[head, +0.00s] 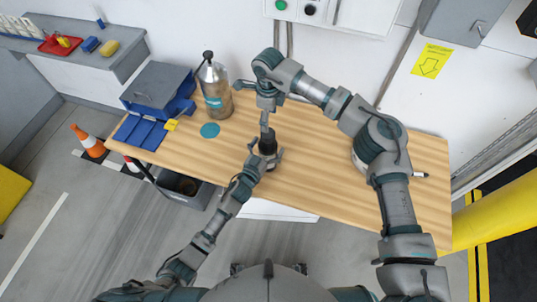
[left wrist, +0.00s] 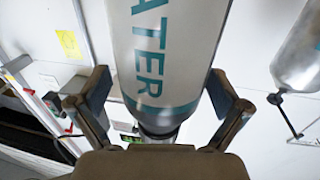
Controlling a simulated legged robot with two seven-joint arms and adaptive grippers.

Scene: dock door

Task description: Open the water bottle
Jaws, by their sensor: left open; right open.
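The water bottle (head: 268,143) shows its black top in the head view; its body is mostly hidden by my left gripper. In the left wrist view its pale body (left wrist: 168,45) with teal lettering stands between the fingers, with its narrow end toward the bottom of the picture. My left gripper (head: 268,158) is open, with one finger on each side of the bottle; the wrist view shows both fingers (left wrist: 160,115), and I cannot tell whether they touch it. My right gripper (head: 265,118) is open and points down just above the bottle's black top.
A steel bottle (head: 216,98) with a black top stands left on the wooden table (head: 320,185); it also shows in the left wrist view (left wrist: 298,65). The table's front right is clear.

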